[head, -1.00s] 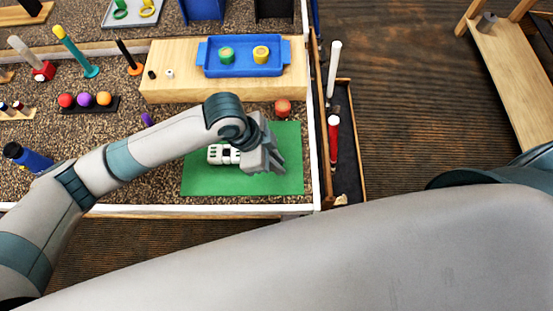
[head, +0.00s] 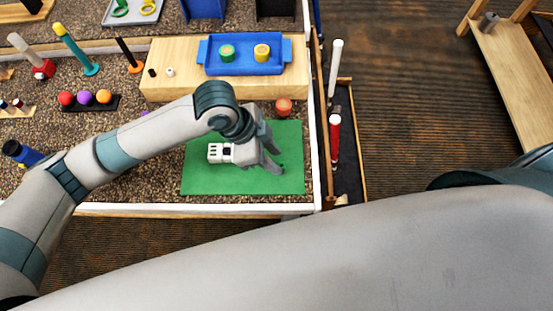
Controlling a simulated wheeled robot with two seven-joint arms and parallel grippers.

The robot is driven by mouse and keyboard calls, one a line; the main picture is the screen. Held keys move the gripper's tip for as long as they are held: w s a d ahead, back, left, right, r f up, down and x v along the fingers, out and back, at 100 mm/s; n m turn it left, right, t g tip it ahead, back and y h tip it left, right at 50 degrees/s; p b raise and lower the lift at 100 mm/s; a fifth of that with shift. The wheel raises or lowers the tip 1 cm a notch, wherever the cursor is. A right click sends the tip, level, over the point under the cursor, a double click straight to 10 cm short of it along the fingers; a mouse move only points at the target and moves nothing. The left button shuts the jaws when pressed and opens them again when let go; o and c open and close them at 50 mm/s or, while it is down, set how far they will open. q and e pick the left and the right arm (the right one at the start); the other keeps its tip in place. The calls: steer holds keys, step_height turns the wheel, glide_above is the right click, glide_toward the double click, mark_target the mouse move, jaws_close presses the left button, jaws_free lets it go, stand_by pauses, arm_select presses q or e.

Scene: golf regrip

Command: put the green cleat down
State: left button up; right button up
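My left gripper (head: 277,161) is low over the green mat (head: 210,182), with its fingers spread apart and pointing right. A small dark green spot (head: 282,167) shows at the lower fingertip; it is too small and too close to the mat's colour to tell if it is the green cleat. A green round piece (head: 227,54) sits in the blue tray (head: 246,70), beside a yellow round piece (head: 262,53). My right gripper is out of view.
An orange-red ball (head: 284,106) stands behind the mat. A wooden platform (head: 180,88) carries the tray. The mat's front left is clear.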

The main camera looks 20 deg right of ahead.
arm_select(q)
steer(key=b+v, duration=0.1)
steer(key=v, duration=0.8)
steer(key=shift+b, duration=0.3)
stand_by(0.4)
